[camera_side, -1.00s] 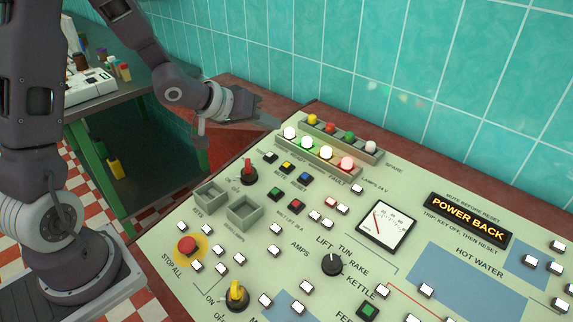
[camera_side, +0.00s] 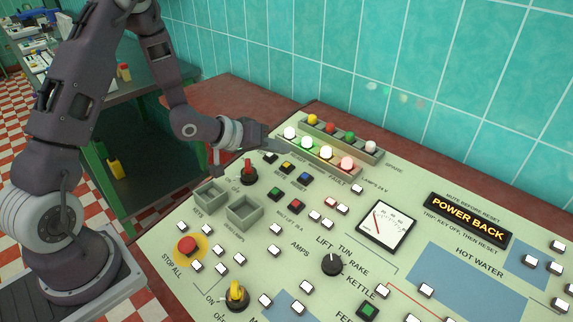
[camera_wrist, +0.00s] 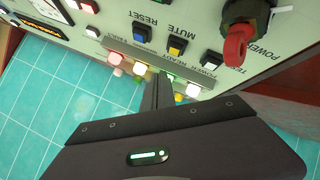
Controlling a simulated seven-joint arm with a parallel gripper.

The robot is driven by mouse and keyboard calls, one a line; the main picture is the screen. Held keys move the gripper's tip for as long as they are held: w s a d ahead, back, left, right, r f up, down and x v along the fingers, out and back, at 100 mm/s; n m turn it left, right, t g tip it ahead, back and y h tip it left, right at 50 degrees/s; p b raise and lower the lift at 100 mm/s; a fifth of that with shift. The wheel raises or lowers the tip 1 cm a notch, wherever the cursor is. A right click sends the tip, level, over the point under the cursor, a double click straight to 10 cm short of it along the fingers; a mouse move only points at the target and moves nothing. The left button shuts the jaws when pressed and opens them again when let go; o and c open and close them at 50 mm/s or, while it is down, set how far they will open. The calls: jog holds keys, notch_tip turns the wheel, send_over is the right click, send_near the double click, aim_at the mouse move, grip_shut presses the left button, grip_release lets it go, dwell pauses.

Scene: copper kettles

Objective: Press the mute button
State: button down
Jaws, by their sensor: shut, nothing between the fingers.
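My gripper (camera_side: 278,149) is shut and empty near the left end of the lit lamp row, short of the yellow button. In the wrist view the gripper's closed fingertips (camera_wrist: 163,76) overlap the lamp strip, apart from the button in the picture. Their height above the panel is hard to tell.
The lit lamps (camera_side: 307,144) stand up from the panel close to the fingers. A red key switch (camera_side: 249,171) rises left of the buttons, with two grey trays (camera_side: 244,210) below. A red stop button (camera_side: 187,245) sits lower left. A tiled wall (camera_side: 400,60) stands behind.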

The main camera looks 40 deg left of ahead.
jog(key=shift+w+f, duration=0.25)
jog(key=shift+f, duration=0.95)
dwell(1.1)
jog(key=shift+w+f, duration=0.1)
jog(key=shift+f, duration=0.3)
jog(key=shift+f, duration=0.35)
dwell(0.5)
jog(key=shift+r, duration=0.8)
jog(key=shift+s+r, duration=0.2)
jog(key=shift+r, duration=0.6)
jog(key=shift+s+r, duration=0.2)
jog(key=shift+r, duration=0.65)
jog(key=shift+s+r, duration=0.2)
jog(key=shift+r, duration=0.6)
